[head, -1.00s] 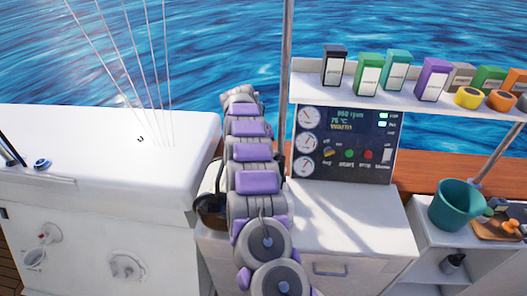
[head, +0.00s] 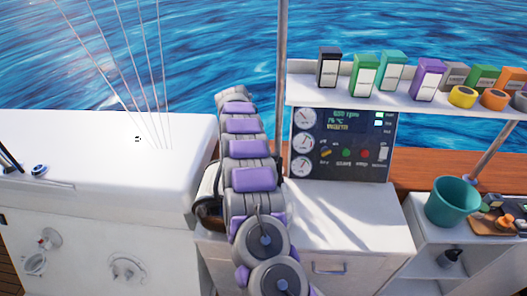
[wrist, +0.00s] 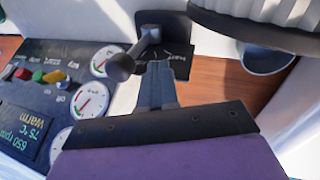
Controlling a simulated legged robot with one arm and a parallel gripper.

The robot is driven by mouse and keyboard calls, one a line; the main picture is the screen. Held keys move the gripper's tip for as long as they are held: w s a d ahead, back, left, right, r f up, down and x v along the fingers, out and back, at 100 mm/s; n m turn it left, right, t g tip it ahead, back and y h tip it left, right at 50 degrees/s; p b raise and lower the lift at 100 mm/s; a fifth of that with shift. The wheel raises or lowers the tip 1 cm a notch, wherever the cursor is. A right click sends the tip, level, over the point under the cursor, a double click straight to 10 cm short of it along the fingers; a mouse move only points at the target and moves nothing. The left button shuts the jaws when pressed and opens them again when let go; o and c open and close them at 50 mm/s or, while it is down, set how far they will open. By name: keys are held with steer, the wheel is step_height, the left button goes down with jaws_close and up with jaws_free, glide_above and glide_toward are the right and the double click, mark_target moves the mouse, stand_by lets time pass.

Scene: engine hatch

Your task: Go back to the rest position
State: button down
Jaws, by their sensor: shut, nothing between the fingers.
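My gripper (wrist: 160,75) shows in the wrist view with its dark fingers together and nothing between them. Its tips are close to a dark lever with a round knob (wrist: 122,66), which stands by a black labelled plate (wrist: 178,58). I cannot tell whether the fingers touch the lever. In the head view my grey and purple arm reaches away from me, left of the control panel (head: 342,145), and hides the gripper. The panel's display reads about 650 rpm, 75 °C and "Warm"; it also shows in the wrist view (wrist: 36,128).
A white counter (head: 330,225) lies below the panel. A shelf (head: 400,100) above holds several boxes and tape rolls. A teal bucket (head: 452,203) stands at the right. A white hatch block (head: 90,150) fills the left. A metal pole (head: 281,70) rises just right of my arm.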

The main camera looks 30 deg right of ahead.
steer(key=shift+w+a+p+v, duration=0.3)
steer(key=shift+p+v, duration=0.75)
steer(key=shift+v, duration=4.05)
steer(key=s+a+r+n+y, duration=0.1)
steer(key=s+a+r+n, duration=0.1)
steer(key=s+a+r, duration=0.5)
steer(key=s+a+r+n+y, duration=0.1)
steer(key=s+a+r, duration=0.2)
steer(key=s+a, duration=0.35)
steer(key=s+a+r+n, duration=0.1)
steer(key=s+a+r, duration=0.15)
steer(key=s, duration=0.65)
steer(key=s+a+f, duration=0.1)
steer(key=s+f, duration=0.1)
steer(key=s, duration=0.7)
steer(key=s+a+f, duration=0.1)
steer(key=s+a, duration=0.1)
steer(key=s, duration=0.8)
steer(key=s+a+f+n+y, duration=0.1)
steer(key=s+f, duration=0.1)
steer(key=s, duration=0.8)
steer(key=shift+a+f+g, duration=0.3)
